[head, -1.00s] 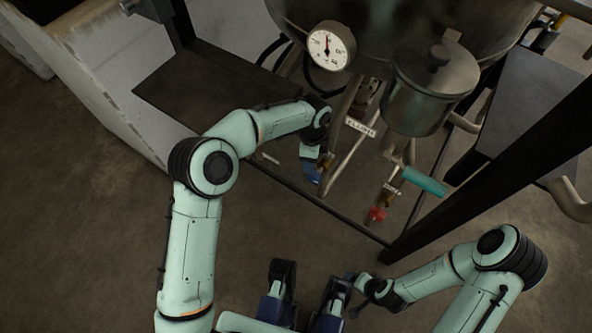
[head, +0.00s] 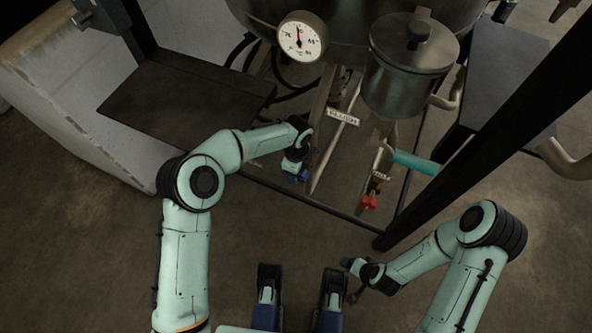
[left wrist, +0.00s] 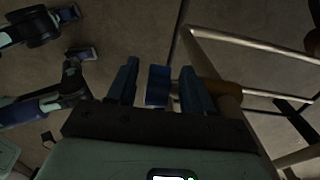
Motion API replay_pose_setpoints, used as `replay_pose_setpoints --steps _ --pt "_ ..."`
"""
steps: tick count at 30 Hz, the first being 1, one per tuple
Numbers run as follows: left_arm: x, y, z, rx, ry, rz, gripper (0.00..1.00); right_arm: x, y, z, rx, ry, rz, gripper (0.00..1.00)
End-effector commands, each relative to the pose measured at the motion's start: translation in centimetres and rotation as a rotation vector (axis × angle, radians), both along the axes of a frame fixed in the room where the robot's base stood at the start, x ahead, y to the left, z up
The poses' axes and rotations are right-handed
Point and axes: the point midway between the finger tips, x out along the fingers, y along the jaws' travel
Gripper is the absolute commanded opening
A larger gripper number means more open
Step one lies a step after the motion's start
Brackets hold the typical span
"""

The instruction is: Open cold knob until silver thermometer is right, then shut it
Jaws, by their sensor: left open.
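The thermometer (head: 301,37) is a round white dial in a silver rim on the vessel's front; its red needle points nearly straight up, and the numbers are too small to read surely. A blue knob (left wrist: 158,86), which I take for the cold one, shows in the left wrist view beside a brass valve fitting (left wrist: 218,88). My left gripper (left wrist: 160,78) is open, with a dark blue finger on each side of the knob and a gap at both sides. In the head view my left gripper (head: 296,170) largely hides the knob.
A red knob (head: 369,202) sits on a pipe to the right, below a teal handle (head: 416,163). A small white label (head: 343,116) hangs above the valves. A lidded metal pot (head: 408,75) and a dark frame post (head: 480,125) stand right. Floor below is open.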

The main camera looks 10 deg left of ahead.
Motion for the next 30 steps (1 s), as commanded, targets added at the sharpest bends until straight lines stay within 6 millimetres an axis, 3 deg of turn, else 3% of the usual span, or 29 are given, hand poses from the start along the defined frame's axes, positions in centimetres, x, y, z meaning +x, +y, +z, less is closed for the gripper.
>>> replay_pose_setpoints --steps 8,10,13,14,23,30 --pt "0.0 0.01 -0.2 0.0 -0.001 0.001 0.51 0.12 -0.06 0.0 -0.002 -0.004 -0.001 0.79" --pt "0.0 0.0 -0.19 0.0 -0.001 0.001 0.35 0.12 -0.06 0.0 -0.002 -0.004 -0.001 0.79" --pt "0.0 0.0 -0.18 0.0 0.0 0.001 0.02 0.11 -0.06 0.0 -0.002 -0.004 -0.001 0.79" --pt "0.0 0.01 -0.18 0.0 0.0 0.001 0.0 0.11 -0.06 0.0 -0.002 -0.004 -0.001 0.79" --pt "-0.04 -0.16 -0.07 0.03 -0.01 -0.003 0.0 0.13 -0.07 -0.04 -0.002 -0.004 -0.001 0.79" --pt "-0.12 -0.49 0.16 0.154 -0.052 -0.006 0.0 0.3 -0.15 -0.15 -0.003 -0.008 -0.003 0.79"
